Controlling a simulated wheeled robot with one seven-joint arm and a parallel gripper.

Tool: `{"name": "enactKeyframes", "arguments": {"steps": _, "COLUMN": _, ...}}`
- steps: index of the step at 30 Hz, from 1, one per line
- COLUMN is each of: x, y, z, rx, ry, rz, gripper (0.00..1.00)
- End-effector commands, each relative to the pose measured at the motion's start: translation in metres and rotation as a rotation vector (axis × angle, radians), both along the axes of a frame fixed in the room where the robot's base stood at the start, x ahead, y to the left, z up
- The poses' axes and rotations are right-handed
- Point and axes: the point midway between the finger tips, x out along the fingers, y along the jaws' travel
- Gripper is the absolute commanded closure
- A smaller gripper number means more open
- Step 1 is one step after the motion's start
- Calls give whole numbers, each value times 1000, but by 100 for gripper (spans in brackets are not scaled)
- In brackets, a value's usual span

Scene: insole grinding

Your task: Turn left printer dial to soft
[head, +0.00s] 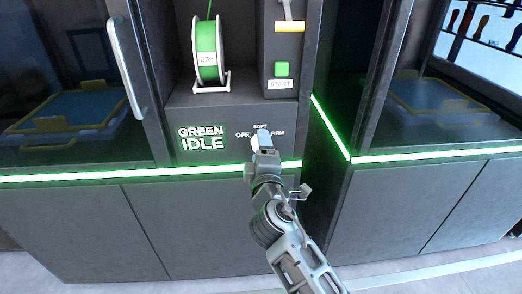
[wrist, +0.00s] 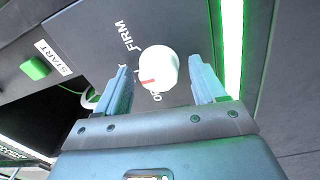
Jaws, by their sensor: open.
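The left printer dial is a white round knob (wrist: 160,66) with a red mark on its lower-left side in the wrist view. The FIRM label is above it and the OFF label just below the mark. A finger mostly hides the SOFT label there. I cannot tell exactly which label the mark points at. My gripper (wrist: 160,76) is open, with one finger on each side of the dial and gaps showing. In the head view my gripper (head: 262,147) is at the dial panel and largely covers the dial; SOFT, OFF and FIRM show around it.
The printer panel reads GREEN IDLE (head: 201,138). A green spool (head: 208,52) and a green START button (head: 281,69) are above. A glowing green strip (head: 110,174) runs below the panel. A door handle (head: 125,68) stands at left.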

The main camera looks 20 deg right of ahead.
Motion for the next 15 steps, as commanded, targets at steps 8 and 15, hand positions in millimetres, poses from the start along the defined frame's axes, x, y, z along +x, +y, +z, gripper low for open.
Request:
{"name": "enactKeyframes", "arguments": {"steps": 8, "x": -9, "y": 3, "z": -1, "rx": 0, "ry": 0, "rz": 2, "gripper": 31}}
{"name": "enactKeyframes", "arguments": {"steps": 15, "x": -46, "y": 15, "z": -3, "rx": -2, "ry": 1, "rz": 2, "gripper": 31}}
